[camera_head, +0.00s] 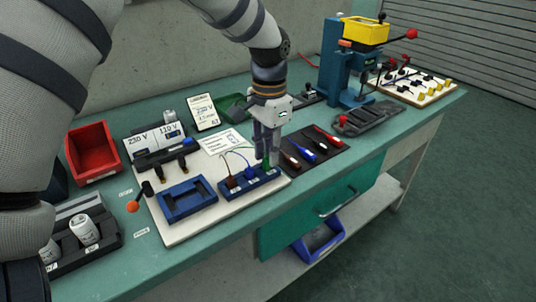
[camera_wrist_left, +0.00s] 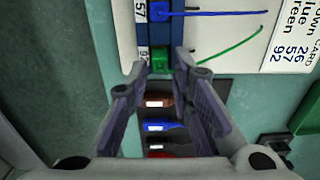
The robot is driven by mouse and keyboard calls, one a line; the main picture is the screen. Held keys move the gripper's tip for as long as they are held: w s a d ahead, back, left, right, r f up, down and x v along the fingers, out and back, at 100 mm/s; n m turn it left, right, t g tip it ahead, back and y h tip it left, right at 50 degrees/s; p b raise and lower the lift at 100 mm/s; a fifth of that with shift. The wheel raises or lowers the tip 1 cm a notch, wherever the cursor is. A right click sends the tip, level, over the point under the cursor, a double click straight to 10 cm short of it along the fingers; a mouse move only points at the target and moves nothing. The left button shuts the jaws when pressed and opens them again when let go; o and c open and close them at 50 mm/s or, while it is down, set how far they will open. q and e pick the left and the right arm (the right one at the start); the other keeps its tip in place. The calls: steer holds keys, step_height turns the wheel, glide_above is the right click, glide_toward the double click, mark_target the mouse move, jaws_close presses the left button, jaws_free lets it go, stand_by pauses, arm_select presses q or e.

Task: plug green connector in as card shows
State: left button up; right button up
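The green connector (camera_wrist_left: 160,60) sits at the end of the blue terminal block, with a green wire leaving it; it also shows in the head view (camera_head: 267,168). My left gripper (camera_wrist_left: 160,66) is open, its fingertips on either side of the connector with gaps visible. In the head view the left gripper (camera_head: 267,160) points down over the block (camera_head: 254,188). Blue (camera_head: 249,173) and brown (camera_head: 232,182) connectors stand beside the green one. The card (camera_wrist_left: 292,30) reads brown 26, blue 57, green 92. The label beside the green connector is partly hidden. My right gripper is out of view.
A dark tray (camera_head: 325,153) with red and blue tools lies just right of the block. A blue frame (camera_head: 187,203) is on the white board to the left. A red bin (camera_head: 92,153) and a blue press (camera_head: 345,70) stand farther off.

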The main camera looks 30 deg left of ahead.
arm_select(q)
steer(key=shift+r, duration=1.3)
steer(key=o, duration=0.6)
steer(key=shift+c, duration=0.2)
steer(key=shift+r, duration=1.5)
jaws_close()
